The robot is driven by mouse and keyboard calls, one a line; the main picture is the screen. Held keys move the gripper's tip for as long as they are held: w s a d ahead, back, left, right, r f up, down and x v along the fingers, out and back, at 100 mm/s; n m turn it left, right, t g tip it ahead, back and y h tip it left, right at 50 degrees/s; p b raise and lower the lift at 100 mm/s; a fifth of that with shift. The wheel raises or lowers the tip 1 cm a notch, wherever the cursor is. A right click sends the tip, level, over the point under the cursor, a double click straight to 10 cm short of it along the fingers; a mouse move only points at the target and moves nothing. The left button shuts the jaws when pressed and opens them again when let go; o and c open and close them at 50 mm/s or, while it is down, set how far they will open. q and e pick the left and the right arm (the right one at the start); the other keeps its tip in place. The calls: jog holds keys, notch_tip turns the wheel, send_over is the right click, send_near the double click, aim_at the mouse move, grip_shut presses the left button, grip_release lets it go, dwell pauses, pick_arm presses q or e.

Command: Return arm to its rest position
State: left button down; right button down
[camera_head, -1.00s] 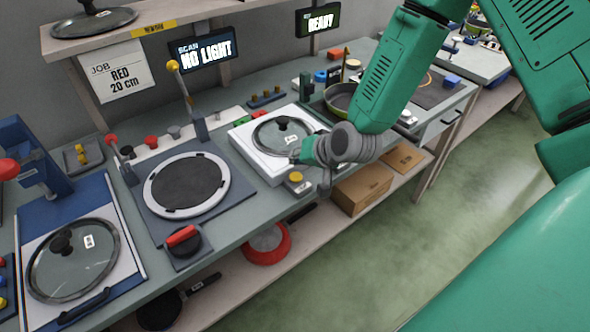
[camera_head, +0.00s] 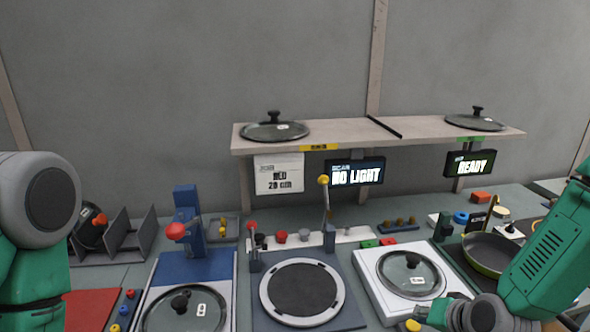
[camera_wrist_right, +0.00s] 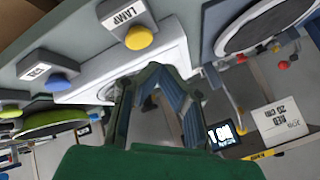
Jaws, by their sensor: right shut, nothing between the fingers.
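My right arm (camera_head: 540,255) comes in from the right in the head view. Its gripper (camera_head: 432,312) is by the front edge of the white scale-like box (camera_head: 375,291), close to the glass lid (camera_head: 410,272) on it. In the right wrist view the two fingers (camera_wrist_right: 156,72) meet at their tips and hold nothing. The white box (camera_wrist_right: 180,50) shows behind the fingertips there. I cannot tell whether the fingers touch it. A grey and green part of my left arm (camera_head: 38,205) shows at the left edge; its gripper is out of view.
A yellow LAMP button (camera_wrist_right: 139,37) and a blue button (camera_wrist_right: 57,82) are near the right gripper. A green pan (camera_head: 488,254) stands by the right arm. A round black plate (camera_head: 302,289) and a lever (camera_head: 326,208) stand left of the box. A shelf (camera_head: 345,131) hangs above.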

jog(key=s+a+f+n+g+b, duration=0.1)
jog(key=s+f+n+g+b, duration=0.2)
jog(key=s+f, duration=0.7)
jog(key=s+a+f+n+g+h+b, duration=0.1)
jog(key=s+f+n+g+b, duration=0.2)
jog(key=s+f+b, duration=0.3)
jog(key=s+f+g, duration=0.1)
jog(key=s+f, duration=0.4)
jog(key=s, duration=0.6)
jog(key=shift+s+a+n+g+h, duration=0.25)
jog(key=shift+a+n+g+h, duration=0.05)
jog(key=shift+a+n, duration=0.1)
jog(key=shift+d, duration=0.1)
